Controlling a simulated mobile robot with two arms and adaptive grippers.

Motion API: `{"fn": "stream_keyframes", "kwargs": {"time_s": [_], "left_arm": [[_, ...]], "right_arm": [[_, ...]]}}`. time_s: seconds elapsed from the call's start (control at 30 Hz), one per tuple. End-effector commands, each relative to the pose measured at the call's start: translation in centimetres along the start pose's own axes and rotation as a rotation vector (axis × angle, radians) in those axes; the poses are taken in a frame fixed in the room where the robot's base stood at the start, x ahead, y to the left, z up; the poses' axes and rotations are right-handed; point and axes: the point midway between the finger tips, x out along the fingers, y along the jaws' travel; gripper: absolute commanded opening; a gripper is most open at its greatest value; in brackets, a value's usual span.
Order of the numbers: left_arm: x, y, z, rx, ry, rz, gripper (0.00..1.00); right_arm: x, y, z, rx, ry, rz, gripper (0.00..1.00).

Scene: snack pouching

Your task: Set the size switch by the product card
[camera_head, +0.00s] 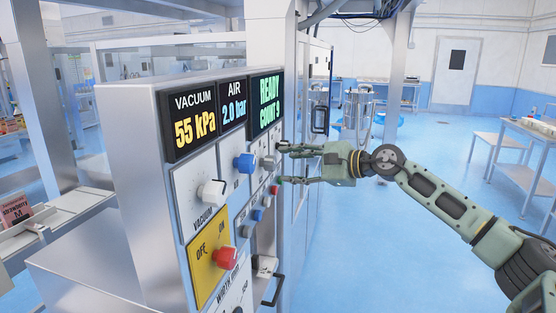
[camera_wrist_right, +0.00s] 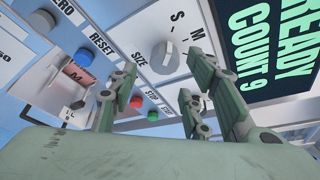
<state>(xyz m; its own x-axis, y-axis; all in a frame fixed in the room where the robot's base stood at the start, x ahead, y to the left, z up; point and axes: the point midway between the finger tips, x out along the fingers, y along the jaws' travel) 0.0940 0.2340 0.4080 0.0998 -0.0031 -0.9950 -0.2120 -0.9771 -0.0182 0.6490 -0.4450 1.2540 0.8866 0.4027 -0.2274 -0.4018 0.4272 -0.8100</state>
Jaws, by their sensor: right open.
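The size switch is a grey knob on the panel below the ready screen, showing in the head view (camera_head: 268,162) and in the wrist view (camera_wrist_right: 165,53). The wrist view shows the letters S and M beside it and the word SIZE. Its pointer direction is hard to tell. A pink product card (camera_head: 15,213) at the far left of the head view reads Strawberry and M. My right gripper (camera_head: 282,165) is open in front of the panel, its fingers apart and pointing at the switch. Contact cannot be told. My left gripper is out of view.
The ready screen (camera_head: 266,101) reads COUNT 9. A blue knob (camera_head: 245,163), a white vacuum knob (camera_head: 212,193) and a red off/on knob (camera_head: 227,257) stick out nearby. Red (camera_wrist_right: 136,102) and green (camera_wrist_right: 153,116) buttons lie close to my fingers.

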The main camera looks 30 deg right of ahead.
Motion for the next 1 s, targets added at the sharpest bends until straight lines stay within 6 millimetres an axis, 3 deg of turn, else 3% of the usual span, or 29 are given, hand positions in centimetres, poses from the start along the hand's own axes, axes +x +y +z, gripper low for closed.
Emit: {"fn": "stream_keyframes", "kwargs": {"time_s": [0.1, 0.3, 0.67, 1.0], "left_arm": [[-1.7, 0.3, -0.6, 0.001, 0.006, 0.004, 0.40], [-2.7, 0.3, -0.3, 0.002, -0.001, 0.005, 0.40], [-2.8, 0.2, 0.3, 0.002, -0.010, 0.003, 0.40], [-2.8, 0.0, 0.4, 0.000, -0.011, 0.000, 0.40]], "right_arm": [[1.9, -0.5, 0.4, 0.004, -0.003, -0.002, 0.44], [4.2, -0.3, 0.1, 0.006, -0.002, -0.004, 0.44], [4.9, -0.1, -0.1, 0.004, 0.000, -0.003, 0.44], [4.9, 0.0, -0.1, 0.005, 0.000, -0.001, 0.15]]}}
